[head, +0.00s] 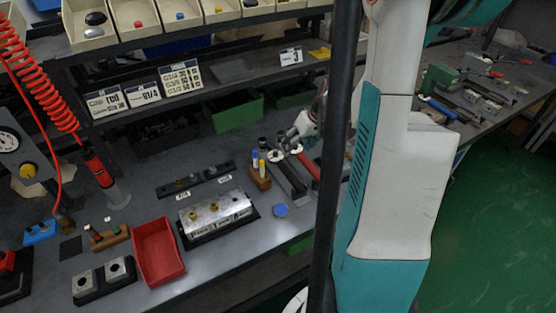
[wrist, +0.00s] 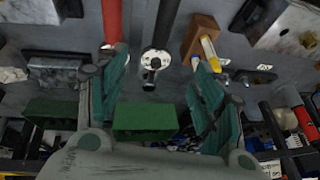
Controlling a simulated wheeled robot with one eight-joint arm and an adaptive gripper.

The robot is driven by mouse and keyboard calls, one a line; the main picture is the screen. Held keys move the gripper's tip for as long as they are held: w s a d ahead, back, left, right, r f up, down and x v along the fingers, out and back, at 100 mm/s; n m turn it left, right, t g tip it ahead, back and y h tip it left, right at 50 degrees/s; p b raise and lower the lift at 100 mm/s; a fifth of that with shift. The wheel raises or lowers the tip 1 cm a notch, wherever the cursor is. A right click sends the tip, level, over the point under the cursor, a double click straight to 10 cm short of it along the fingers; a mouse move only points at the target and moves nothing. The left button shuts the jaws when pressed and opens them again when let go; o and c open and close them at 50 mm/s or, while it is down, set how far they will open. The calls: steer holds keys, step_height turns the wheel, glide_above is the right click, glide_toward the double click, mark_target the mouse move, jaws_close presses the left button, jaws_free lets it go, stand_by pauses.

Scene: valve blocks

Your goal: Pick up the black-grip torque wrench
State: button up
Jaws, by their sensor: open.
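The black-grip torque wrench (wrist: 165,22) shows in the wrist view, with its dark handle running up to the top edge and its silver ratchet head (wrist: 153,62) lower down. My gripper (wrist: 155,82) is open, with one green-padded finger on each side of this head and a visible gap to both. Nothing is held. The red-grip wrench (wrist: 112,20) lies beside it, just past the left finger. In the head view the black-grip wrench (head: 290,182) lies on the bench left of the red one (head: 308,168). My gripper there is partly hidden by my arm.
A wooden block (head: 260,176) with yellow and blue markers stands close beside the black wrench; in the wrist view it (wrist: 200,35) is near the right finger. A metal valve block (head: 215,215) and red tray (head: 159,250) are further left. Green bins (head: 236,110) sit behind under the shelf.

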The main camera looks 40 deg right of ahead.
steer(key=b, duration=0.2)
glide_above(283, 163)
steer(key=s+d, duration=0.1)
steer(key=s, duration=0.2)
step_height(283, 163, down, 7)
steer(key=shift+w+a+b+x, duration=0.15)
steer(key=shift+b+x, duration=0.6)
steer(key=shift+x, duration=0.9)
steer(key=shift+w+a+b+x, duration=0.15)
steer(key=shift+b+x, duration=0.55)
steer(key=shift+x, duration=0.95)
steer(key=shift+s+r, duration=0.15)
steer(key=shift+r, duration=0.1)
jaws_close()
